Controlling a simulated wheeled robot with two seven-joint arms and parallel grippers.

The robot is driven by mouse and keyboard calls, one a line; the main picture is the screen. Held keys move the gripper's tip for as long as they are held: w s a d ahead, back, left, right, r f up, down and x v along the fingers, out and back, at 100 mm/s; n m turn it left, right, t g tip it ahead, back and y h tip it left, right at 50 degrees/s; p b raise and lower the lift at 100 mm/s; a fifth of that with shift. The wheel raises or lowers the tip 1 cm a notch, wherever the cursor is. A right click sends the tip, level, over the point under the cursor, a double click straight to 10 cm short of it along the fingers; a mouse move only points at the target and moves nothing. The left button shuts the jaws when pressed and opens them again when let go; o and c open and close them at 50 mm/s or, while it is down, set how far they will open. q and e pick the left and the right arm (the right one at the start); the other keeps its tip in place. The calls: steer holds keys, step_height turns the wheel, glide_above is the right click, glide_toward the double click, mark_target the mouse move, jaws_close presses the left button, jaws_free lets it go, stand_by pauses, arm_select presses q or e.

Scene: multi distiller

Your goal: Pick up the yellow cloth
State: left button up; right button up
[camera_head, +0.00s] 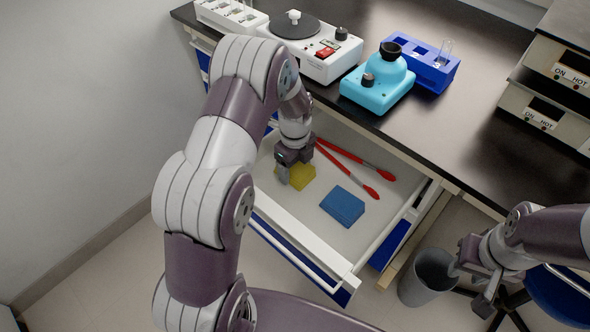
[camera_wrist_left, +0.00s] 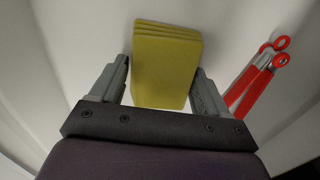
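The yellow cloth (camera_head: 302,177) lies folded in the open drawer, partly hidden behind my left gripper (camera_head: 287,177) in the head view. In the left wrist view the cloth (camera_wrist_left: 166,65) shows as a folded stack between the two fingers of my left gripper (camera_wrist_left: 160,90). The fingers are apart, one on each side of the cloth, with a small gap at each side. My right gripper (camera_head: 483,285) hangs at the lower right of the head view, away from the drawer; its fingers are partly visible.
The drawer (camera_head: 305,232) also holds a blue folded cloth (camera_head: 343,206) and red-handled tongs (camera_head: 350,160), which show in the left wrist view (camera_wrist_left: 262,73) right of the gripper. The black countertop (camera_head: 440,130) overhangs the drawer's back. A grey bin (camera_head: 428,275) stands right.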

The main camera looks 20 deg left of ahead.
mark_target(295, 167)
arm_select(q)
step_height(295, 167, up, 9)
steer(key=p, duration=0.2)
steer(key=shift+p, duration=0.35)
steer(key=shift+r, duration=0.5)
steer(key=shift+o, duration=1)
steer(key=shift+c, duration=0.5)
